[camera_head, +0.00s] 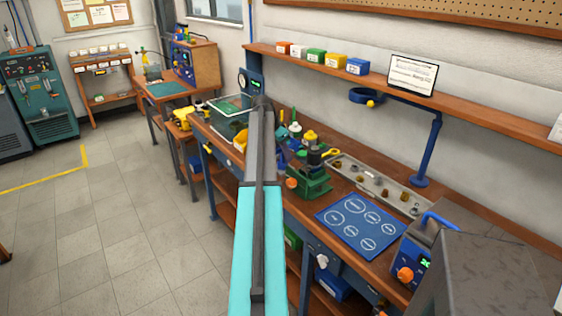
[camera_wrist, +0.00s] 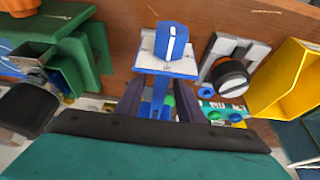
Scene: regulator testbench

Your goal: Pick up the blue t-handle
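In the wrist view, a blue T-shaped piece that looks like the t-handle (camera_wrist: 158,92) stands with its stem between the two dark fingers of my gripper (camera_wrist: 160,103). Its pale-edged crossbar lies just beyond the fingers. A blue block with a white mark (camera_wrist: 172,42) sits directly behind the crossbar; I cannot tell whether they are joined. The fingers look apart, with narrow gaps beside the stem, so no grip shows. In the head view my arm covers part of the bench, and the fingers cannot be made out.
A green vise (camera_head: 310,182) stands on the bench (camera_head: 293,205), near a blue mat (camera_head: 358,222) and a grey parts tray (camera_head: 378,185). In the wrist view, a black-and-orange knob (camera_wrist: 231,77) and a yellow bin (camera_wrist: 290,78) lie close on the right. Green blocks (camera_wrist: 78,60) crowd the left.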

